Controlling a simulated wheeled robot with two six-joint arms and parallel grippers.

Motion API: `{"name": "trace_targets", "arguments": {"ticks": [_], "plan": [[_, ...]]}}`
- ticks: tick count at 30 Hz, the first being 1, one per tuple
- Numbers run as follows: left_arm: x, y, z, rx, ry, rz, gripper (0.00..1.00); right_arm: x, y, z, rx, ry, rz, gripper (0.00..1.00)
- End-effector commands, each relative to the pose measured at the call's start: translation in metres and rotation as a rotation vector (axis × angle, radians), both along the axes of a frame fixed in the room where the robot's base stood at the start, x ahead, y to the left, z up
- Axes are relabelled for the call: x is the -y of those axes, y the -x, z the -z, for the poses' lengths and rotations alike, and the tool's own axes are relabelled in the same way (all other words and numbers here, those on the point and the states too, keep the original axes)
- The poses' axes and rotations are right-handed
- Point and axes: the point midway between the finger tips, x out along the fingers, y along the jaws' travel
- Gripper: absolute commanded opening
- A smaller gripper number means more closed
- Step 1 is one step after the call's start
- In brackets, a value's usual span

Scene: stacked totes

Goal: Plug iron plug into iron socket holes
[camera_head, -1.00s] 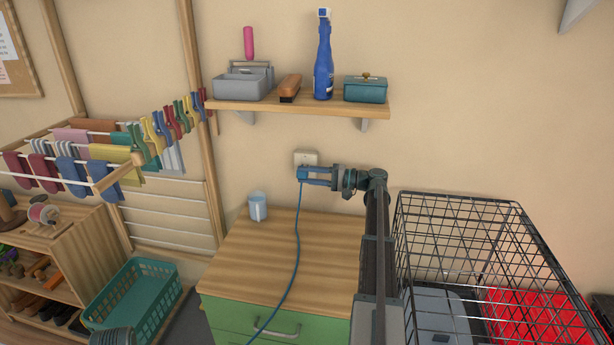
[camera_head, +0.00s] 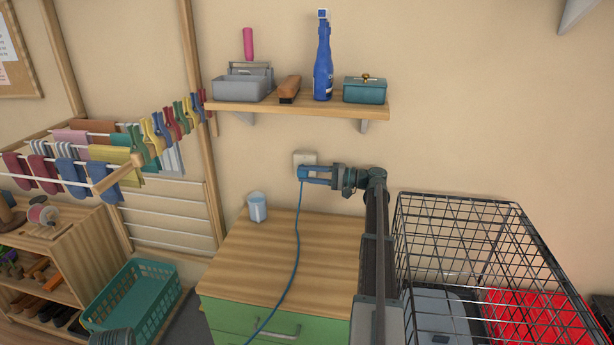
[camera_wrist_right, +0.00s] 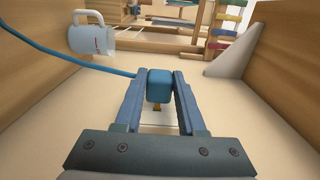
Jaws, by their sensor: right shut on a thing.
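The blue iron plug (camera_head: 303,172) is held between the fingertips of my right gripper (camera_head: 308,175), just in front of the wall socket. Its blue cord hangs down over the cabinet. In the right wrist view the plug (camera_wrist_right: 160,86) sits between both fingers of the right gripper (camera_wrist_right: 160,92), with a brass prong (camera_wrist_right: 157,107) showing on the wall side. The pale socket plate (camera_head: 304,157) is on the wall, its lower part hidden by the plug and fingers. Its holes are not clear. I cannot tell whether the prongs touch it. My left gripper is not in view.
A wooden-topped green cabinet (camera_head: 275,249) stands below, with a light blue mug (camera_head: 257,207) on it. A wall shelf (camera_head: 300,106) with a caddy, brush, bottle and box is above. A black wire cage (camera_head: 470,200) is at right. Wall around the socket is clear.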

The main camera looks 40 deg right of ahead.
Motion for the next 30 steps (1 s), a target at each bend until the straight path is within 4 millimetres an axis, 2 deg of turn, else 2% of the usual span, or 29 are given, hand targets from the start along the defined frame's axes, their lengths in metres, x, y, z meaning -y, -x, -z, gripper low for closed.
{"name": "trace_targets", "arguments": {"ticks": [19,20,21,25,30], "plan": [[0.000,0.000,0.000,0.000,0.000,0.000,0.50,0.013,-0.011,0.000,0.001,-0.001,0.002,0.00],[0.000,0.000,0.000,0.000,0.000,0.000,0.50,0.012,-0.010,0.000,0.001,-0.001,0.002,0.44],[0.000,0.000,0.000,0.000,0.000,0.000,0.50,0.012,-0.010,0.000,0.001,-0.001,0.002,0.52],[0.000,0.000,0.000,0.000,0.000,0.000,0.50,0.012,-0.010,0.000,0.001,-0.001,0.001,0.74],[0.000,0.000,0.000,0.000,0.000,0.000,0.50,0.011,-0.010,0.000,0.000,0.000,0.001,0.74]]}}
